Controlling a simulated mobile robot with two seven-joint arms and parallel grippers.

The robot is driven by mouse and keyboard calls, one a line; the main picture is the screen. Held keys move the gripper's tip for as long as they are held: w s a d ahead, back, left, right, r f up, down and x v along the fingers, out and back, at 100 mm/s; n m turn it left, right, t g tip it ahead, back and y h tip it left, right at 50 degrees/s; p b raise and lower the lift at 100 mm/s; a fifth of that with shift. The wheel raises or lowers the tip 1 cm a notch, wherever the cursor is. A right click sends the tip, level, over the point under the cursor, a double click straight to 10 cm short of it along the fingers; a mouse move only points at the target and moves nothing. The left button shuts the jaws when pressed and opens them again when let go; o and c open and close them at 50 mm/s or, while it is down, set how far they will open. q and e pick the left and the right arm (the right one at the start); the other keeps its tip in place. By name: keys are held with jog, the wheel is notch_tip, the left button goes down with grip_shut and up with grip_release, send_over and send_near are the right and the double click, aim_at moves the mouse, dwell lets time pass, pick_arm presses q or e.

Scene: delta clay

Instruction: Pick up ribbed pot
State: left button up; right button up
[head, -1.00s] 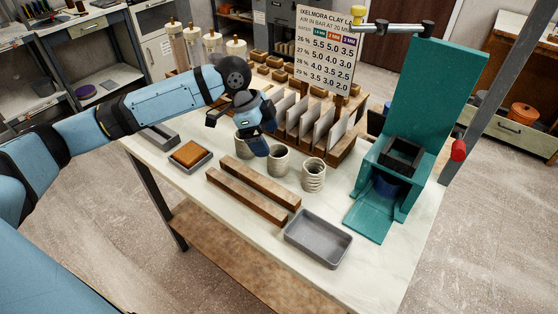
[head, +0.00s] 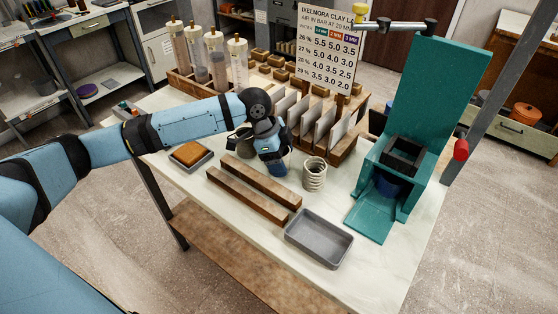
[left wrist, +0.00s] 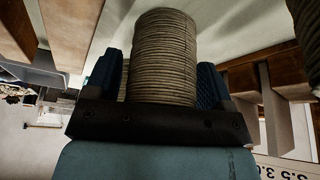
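A finely ribbed grey-brown pot (left wrist: 162,60) stands between the two blue fingers of my left gripper (left wrist: 160,85) in the left wrist view. The fingers are on both sides of it; a narrow gap seems to show on its left side, so the gripper looks open around it. In the head view my left gripper (head: 274,163) is low over the table and hides this pot. A paler pot with coarse coils (head: 314,174) stands to the right of the gripper. A third pot (head: 241,148) is partly hidden behind my arm. My right gripper is not in view.
Two wooden bars (head: 252,193) lie in front of the gripper, with a grey tray (head: 318,239) at their right. A slotted wooden rack with upright plates (head: 315,125) is close behind. A teal press (head: 405,150) stands at the right.

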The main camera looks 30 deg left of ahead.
pick_arm(q)
jog(key=c, duration=0.7)
jog(key=shift+c, duration=0.2)
jog(key=shift+r, duration=0.1)
